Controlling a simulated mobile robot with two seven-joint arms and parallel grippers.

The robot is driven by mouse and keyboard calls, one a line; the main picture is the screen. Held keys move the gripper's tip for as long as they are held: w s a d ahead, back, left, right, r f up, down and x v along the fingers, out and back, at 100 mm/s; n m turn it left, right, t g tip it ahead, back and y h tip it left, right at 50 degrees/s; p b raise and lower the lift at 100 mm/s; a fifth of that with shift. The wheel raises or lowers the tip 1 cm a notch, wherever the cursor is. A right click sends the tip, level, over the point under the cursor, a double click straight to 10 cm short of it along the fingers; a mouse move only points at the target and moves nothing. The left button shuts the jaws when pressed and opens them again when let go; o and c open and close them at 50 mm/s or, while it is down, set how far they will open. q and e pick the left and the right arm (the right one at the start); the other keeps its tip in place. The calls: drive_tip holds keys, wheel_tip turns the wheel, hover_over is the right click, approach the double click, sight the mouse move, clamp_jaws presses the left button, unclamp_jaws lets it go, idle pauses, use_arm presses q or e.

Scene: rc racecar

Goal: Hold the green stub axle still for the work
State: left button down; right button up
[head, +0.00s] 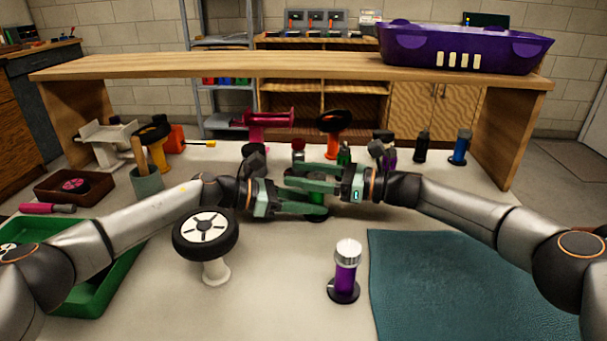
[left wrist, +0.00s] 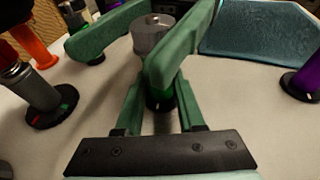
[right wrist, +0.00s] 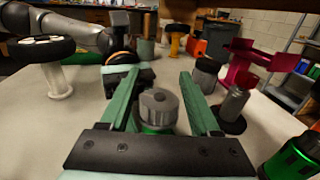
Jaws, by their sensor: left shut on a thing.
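The green stub axle stands upright on the light tabletop, with a grey metal top (right wrist: 158,104) and a bright green body (left wrist: 160,100). My left gripper (head: 308,203) comes in low from the left and is shut on the green body. My right gripper (head: 302,177) comes in above it from the right. In the right wrist view its fingers are apart, on either side of the grey top, with gaps visible. The axle's foot is mostly hidden by the fingers in the head view.
A wheel on a white stand (head: 206,235) and a purple axle (head: 345,270) stand nearer. A teal mat (head: 470,285) lies right, a green tray (head: 112,275) left. Several stands and posts are behind my grippers, including an orange stand (head: 333,124) and a crimson stand (head: 268,122).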

clamp_jaws()
drive_tip(key=shift+w, duration=0.1)
idle(0.3)
drive_tip(key=shift+w+d+r+m+t+h, duration=0.15)
drive_tip(key=shift+m+t+h, duration=0.15)
drive_tip(key=shift+m+t, duration=0.5)
drive_tip(key=shift+w+a+f+m+t+h, duration=0.1)
drive_tip(key=shift+m+t+h, duration=0.35)
drive_tip(key=shift+t, duration=0.7)
drive_tip(key=shift+w+d+r+m+t+h, duration=0.1)
drive_tip(key=shift+w+m+t+h, duration=0.05)
drive_tip(key=shift+m+t, duration=0.7)
drive_tip(key=shift+d+m+t+h, duration=0.1)
drive_tip(key=shift+m+t+h, duration=0.2)
drive_tip(key=shift+t+h, duration=0.15)
drive_tip(key=shift+o, duration=1.3)
unclamp_jaws()
